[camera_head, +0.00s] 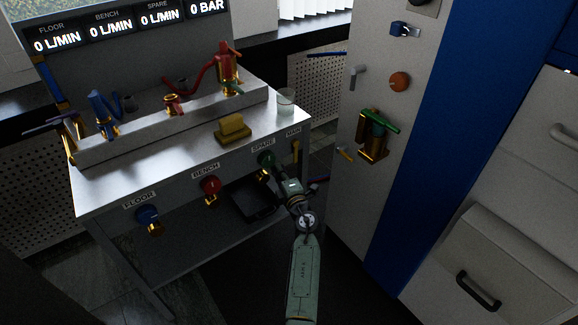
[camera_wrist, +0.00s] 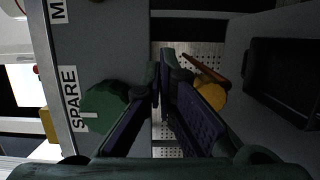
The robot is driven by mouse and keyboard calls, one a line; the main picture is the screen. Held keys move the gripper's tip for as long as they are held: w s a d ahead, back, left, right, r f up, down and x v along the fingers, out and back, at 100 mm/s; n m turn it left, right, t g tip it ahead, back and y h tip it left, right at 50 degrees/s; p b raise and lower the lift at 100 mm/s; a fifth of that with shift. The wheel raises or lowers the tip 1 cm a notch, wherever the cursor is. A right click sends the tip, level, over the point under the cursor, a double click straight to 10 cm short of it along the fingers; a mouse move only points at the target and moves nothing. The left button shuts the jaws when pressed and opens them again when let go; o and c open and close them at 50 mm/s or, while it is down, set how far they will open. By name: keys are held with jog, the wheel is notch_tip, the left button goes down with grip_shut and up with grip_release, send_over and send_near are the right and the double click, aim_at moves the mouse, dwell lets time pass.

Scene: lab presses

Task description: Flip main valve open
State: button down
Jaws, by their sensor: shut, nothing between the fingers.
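The MAIN label sits at the right end of the bench's front panel in the head view, with a thin yellow-orange handle (camera_head: 295,151) just below it. My gripper (camera_head: 288,184) is below and beside the green SPARE knob (camera_head: 266,159), apart from the MAIN handle. In the wrist view my gripper (camera_wrist: 160,80) has its fingers shut and empty, beside the green SPARE knob (camera_wrist: 104,106). Only the start of the MAIN label (camera_wrist: 58,10) shows there, at the top left. Whether the MAIN handle is in the wrist view I cannot tell.
The red BENCH knob (camera_head: 210,185) and blue FLOOR knob (camera_head: 147,214) are to the left. A dark tray (camera_head: 250,203) lies on the lower shelf. A tall cabinet (camera_head: 362,205) stands close on the right. A yellow sponge (camera_head: 233,129) and a glass beaker (camera_head: 286,102) are on top.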

aim_at(295, 151)
jog(key=shift+w+d, duration=1.4)
jog(key=shift+d, duration=0.15)
jog(key=shift+f+b, duration=0.15)
jog(key=shift+b, duration=0.35)
jog(key=shift+w+d+n+b, duration=0.1)
jog(key=shift+d+n+b, duration=0.05)
jog(key=shift+n+b, duration=0.25)
